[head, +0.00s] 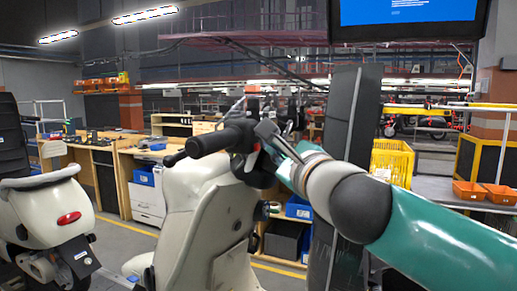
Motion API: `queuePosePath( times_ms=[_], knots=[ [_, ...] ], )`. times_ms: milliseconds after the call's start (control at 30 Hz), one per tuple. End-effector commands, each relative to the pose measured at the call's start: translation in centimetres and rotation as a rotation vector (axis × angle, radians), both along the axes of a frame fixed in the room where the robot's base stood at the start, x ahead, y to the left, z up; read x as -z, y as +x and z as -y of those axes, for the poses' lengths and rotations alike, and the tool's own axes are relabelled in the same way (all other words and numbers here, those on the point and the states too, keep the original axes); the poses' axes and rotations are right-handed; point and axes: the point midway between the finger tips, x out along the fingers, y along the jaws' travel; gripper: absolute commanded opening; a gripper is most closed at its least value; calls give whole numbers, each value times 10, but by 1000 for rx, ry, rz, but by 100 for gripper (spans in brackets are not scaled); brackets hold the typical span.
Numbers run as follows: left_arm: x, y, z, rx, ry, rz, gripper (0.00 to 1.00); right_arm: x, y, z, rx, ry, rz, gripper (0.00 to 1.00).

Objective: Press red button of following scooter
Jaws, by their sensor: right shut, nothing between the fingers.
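A cream scooter (205,215) stands in the middle of the head view, its black handlebar grip (207,143) pointing left toward me. My right arm comes in from the right, and its gripper (266,130) is at the inner end of the grip, by the handlebar controls. The gripper is shut and empty; it looks close to the controls, but I cannot tell whether it touches them. The red button cannot be clearly made out; the gripper and handlebar cover that area. My left gripper is not in view.
A second cream scooter (42,205) with a red tail light stands at the left. A tall dark panel (345,130) rises just right of the handlebar, behind my arm. A yellow crate (393,158) and orange bins (470,190) are at the right. Wooden workbenches (125,160) stand behind.

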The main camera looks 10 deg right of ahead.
Motion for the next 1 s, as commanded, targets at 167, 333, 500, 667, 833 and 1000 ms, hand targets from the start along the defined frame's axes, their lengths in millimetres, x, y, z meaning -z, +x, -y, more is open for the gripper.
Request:
queuePosePath(
  times_ms=[167,333,500,667,833,1000],
  knots=[
    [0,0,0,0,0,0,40,0,0,0,0,0,0,0],
    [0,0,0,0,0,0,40,0,0,0,0,0,0,0],
    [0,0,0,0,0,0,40,0,0,-1,-1,0,0,0],
    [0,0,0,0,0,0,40,0,0,-1,-1,0,0,0],
    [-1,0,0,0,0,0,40,-1,1,-3,-2,0,-1,0],
    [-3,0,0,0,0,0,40,-1,4,-7,-2,-2,-1,0]
  ],
)
